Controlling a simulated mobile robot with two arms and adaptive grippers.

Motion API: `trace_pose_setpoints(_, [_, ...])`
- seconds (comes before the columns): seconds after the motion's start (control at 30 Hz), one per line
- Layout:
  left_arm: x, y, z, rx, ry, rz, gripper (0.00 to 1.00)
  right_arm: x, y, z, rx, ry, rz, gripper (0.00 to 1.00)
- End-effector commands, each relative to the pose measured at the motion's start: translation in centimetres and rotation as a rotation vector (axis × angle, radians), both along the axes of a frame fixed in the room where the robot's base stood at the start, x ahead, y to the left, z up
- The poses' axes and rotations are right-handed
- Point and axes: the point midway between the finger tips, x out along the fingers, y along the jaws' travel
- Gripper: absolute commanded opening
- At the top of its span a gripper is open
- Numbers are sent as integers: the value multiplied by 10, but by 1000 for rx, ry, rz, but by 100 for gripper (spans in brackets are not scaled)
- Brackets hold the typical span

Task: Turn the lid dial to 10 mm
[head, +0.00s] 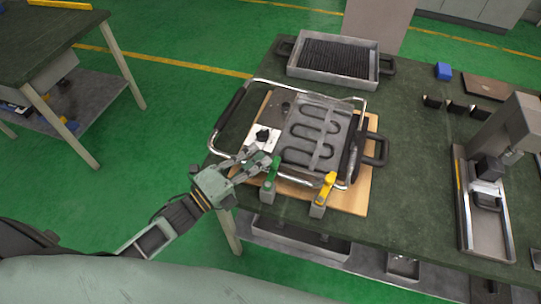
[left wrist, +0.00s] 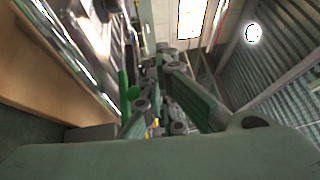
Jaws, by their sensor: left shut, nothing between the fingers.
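The heating element device, a lid with a grey plate and looped dark heating coils (head: 318,135), lies on a wooden board (head: 350,199) on the green workbench. Its black lid dial (head: 263,136) sits on a white panel at the lid's left side. The dial's scale marks are too small to read. My left gripper (head: 261,157) is shut and empty. Its fingertips are close to the dial, just in front of it; I cannot tell whether they touch. In the left wrist view its fingers (left wrist: 165,65) are together, and the dial cannot be made out.
A green-handled clamp (head: 271,176) stands right beside my fingers, and a yellow-handled clamp (head: 325,190) is farther right. A metal frame handle (head: 232,108) surrounds the lid. A ribbed grey tray (head: 334,58) is behind. A press-like machine (head: 490,180) stands at right.

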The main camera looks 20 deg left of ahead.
Motion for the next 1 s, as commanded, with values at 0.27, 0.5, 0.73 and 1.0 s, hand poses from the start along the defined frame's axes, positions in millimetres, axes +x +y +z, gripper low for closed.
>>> trace_pose_setpoints(0.27, [-6, 31, -38, 29, 109, 111, 0, 3, -1, 3, -1, -5, 1, 0])
trace_pose_setpoints(0.5, [27, 14, -35, 28, 107, 110, 0, 9, 0, 13, 1, -14, 0, 0])
trace_pose_setpoints(0.73, [62, -5, -35, 27, 106, 108, 0, 8, 4, 21, 5, -12, -1, 0])
trace_pose_setpoints(1.0, [79, -14, -37, 28, 108, 107, 0, 4, 6, 23, 7, -7, -1, 0])
